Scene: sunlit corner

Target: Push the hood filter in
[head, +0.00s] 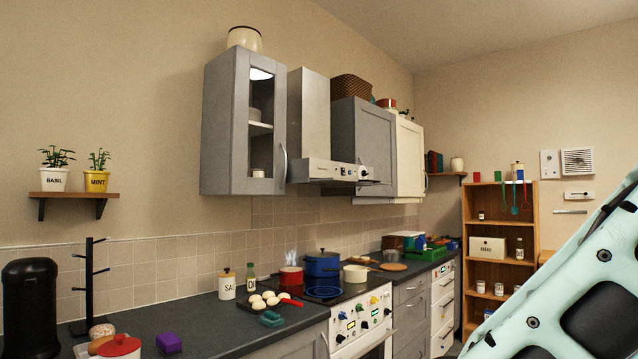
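The cooker hood (309,115) is a grey metal chimney on the wall between two grey wall cupboards. Its lower front panel (322,170) has small dark controls. A thin dark-edged slab, seemingly the hood filter (371,183), juts out beneath the panel toward the right. It is small in this view, and how far it sticks out is hard to tell. My gripper is not in view. Only a pale part of my own arm shows at the lower right, well away from the hood.
Below the hood is the cooker (362,322) with a red pan (291,280), a blue pot (322,265) and a cream pan (356,274). The glass-doored cupboard (231,130) has its handle side near the hood. A wooden shelf unit (469,228) stands at the right.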

